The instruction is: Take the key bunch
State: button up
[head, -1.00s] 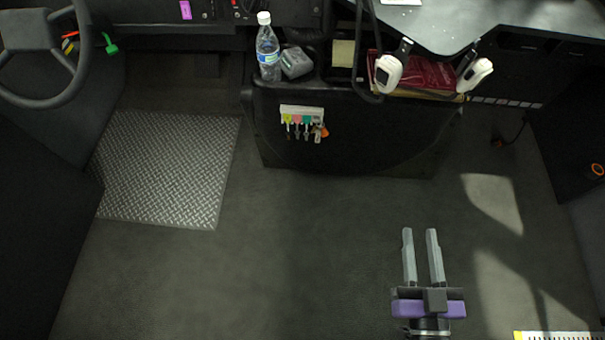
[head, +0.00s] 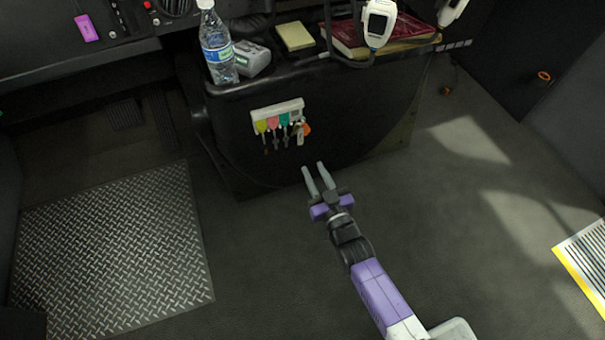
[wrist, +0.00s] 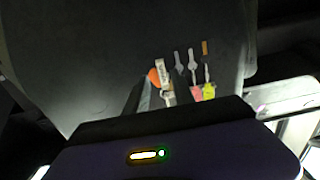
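A white key rack (head: 277,109) is fixed to the front of the dark console. Several keys with yellow, pink and green heads hang from it in a row. At its right end hangs the key bunch (head: 301,132), with an orange tag and a pale tag. In the wrist view the key bunch (wrist: 160,74) is ahead, near the fingers, left of the other keys. My gripper (head: 313,166) is open and empty, its fingers apart. In the head view it is below and slightly right of the bunch, pointing toward the console. The wrist view's lower part is blocked by my gripper body.
On the console top stand a water bottle (head: 217,48), a grey device (head: 251,58), a yellow pad (head: 294,37) and a red book (head: 375,34). A white handset (head: 378,22) hangs above the book. The floor around my arm is clear.

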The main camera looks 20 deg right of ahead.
aim_at(301, 142)
jog(key=shift+w+r+b, duration=0.1)
jog(key=shift+w+b, duration=2.15)
jog(key=shift+w, duration=2.15)
grip_shut()
jog(key=shift+r, duration=0.3)
jog(key=shift+s+p, duration=0.35)
jog(key=shift+p, duration=0.05)
jog(key=shift+s, duration=0.35)
jog(key=shift+s+p, duration=0.3)
jog(key=shift+s, duration=0.05)
